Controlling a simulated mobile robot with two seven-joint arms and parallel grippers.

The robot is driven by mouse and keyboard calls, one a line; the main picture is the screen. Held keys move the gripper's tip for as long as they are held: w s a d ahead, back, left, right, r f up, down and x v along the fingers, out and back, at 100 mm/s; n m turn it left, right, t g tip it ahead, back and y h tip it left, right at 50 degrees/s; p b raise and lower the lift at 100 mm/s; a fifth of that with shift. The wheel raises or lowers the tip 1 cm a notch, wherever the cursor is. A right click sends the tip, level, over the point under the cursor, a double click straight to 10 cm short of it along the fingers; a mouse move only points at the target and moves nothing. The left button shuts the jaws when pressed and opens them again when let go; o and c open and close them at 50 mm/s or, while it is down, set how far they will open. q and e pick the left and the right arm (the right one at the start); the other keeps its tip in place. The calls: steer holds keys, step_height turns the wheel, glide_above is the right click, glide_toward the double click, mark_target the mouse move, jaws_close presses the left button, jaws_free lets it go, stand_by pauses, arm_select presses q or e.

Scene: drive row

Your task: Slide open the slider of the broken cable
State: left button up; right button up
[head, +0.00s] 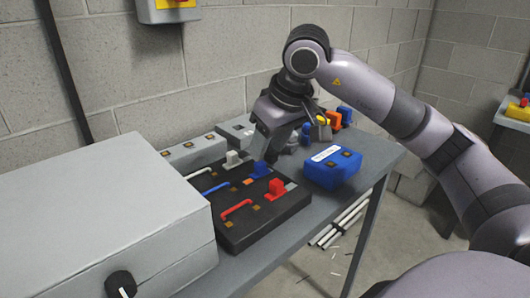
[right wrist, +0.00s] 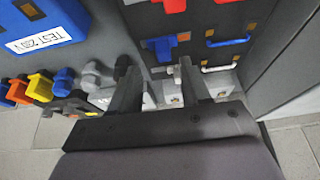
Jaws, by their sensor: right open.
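A black panel (head: 262,226) lies on the table with white, blue and red cables in rows, each in line with a block-shaped slider. The white slider (head: 232,158), blue slider (head: 260,170) and red slider (head: 276,189) stand to the right of their cables. The blue slider (right wrist: 160,46) also shows in the right wrist view. I cannot tell which cable is broken. My right gripper (head: 268,150) points down near the panel's far end. In the right wrist view its fingers (right wrist: 158,72) are apart, with a pale block (right wrist: 170,92) partly seen between them; nothing is visibly gripped.
A large grey box (head: 100,215) stands at the left front. A blue test box (head: 333,168) sits right of the panel. Grey boxes (head: 192,153) line the wall side. Coloured pieces, one orange (head: 345,114), stand behind the gripper. A bare table strip runs along the front edge.

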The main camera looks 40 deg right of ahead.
steer(key=v, duration=0.2)
steer(key=shift+s+r, duration=0.15)
steer(key=shift+r, duration=0.25)
steer(key=shift+r, duration=0.1)
